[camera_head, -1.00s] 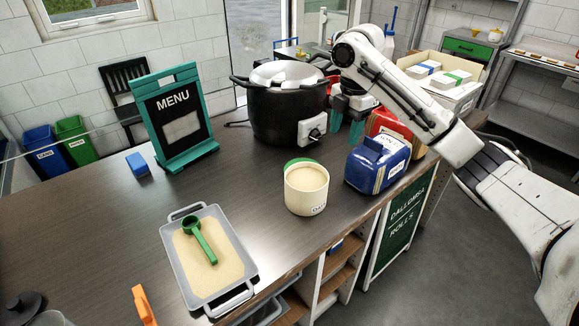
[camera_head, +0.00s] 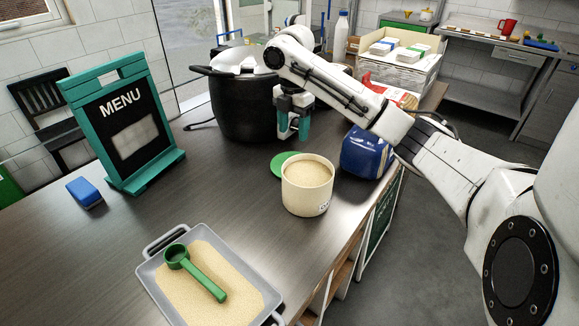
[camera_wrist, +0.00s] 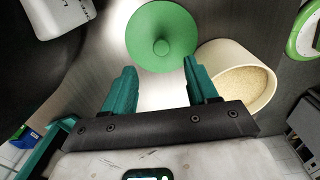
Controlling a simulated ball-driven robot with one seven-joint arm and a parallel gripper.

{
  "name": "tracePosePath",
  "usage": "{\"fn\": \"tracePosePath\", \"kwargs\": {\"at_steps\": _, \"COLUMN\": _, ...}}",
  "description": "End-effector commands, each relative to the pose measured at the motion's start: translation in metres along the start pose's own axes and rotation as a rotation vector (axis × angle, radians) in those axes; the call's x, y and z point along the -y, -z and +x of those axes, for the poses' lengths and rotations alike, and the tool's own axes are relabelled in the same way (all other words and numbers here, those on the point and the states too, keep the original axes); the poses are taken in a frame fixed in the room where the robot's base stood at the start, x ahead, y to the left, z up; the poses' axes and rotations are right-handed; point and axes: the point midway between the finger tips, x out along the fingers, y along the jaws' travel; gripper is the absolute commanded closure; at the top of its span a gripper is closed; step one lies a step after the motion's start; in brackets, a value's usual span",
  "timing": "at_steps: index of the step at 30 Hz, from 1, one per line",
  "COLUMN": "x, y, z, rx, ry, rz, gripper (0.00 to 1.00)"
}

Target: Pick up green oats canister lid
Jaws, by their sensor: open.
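The green oats canister lid (camera_wrist: 161,40) lies flat on the counter with its round knob up. In the head view the lid (camera_head: 282,162) shows behind the cream canister, which hides part of it. The open cream canister (camera_head: 307,190) holds oats; it also shows in the wrist view (camera_wrist: 245,85), right beside the lid. My gripper (camera_head: 293,138) is open and empty, above the counter near the lid. In the wrist view its teal fingers (camera_wrist: 155,75) stand apart, with the lid and knob beyond them.
A black cooker (camera_head: 240,105) stands behind my gripper. A blue bag (camera_head: 365,155) stands right of the canister. A grey tray (camera_head: 160,265) with grain and a green scoop (camera_head: 196,274) is at the front. A menu sign (camera_head: 125,130) stands at left; the counter between is clear.

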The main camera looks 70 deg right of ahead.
Motion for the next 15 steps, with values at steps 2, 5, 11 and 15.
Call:
{"fn": "tracePosePath", "kwargs": {"at_steps": 2, "x": 0.001, "y": 0.001, "z": 0.013, "rx": -0.002, "ry": 0.003, "rz": 0.0, "gripper": 0.42}}
{"fn": "tracePosePath", "kwargs": {"at_steps": 5, "x": 0.001, "y": 0.0, "z": 0.025, "rx": 0.0, "ry": 0.002, "rz": 0.0, "gripper": 0.42}}
{"fn": "tracePosePath", "kwargs": {"at_steps": 11, "x": 0.001, "y": 0.002, "z": 0.043, "rx": -0.002, "ry": 0.002, "rz": -0.001, "gripper": 0.42}}
{"fn": "tracePosePath", "kwargs": {"at_steps": 15, "x": 0.002, "y": 0.004, "z": 0.064, "rx": -0.001, "ry": 0.002, "rz": 0.0, "gripper": 0.42}}
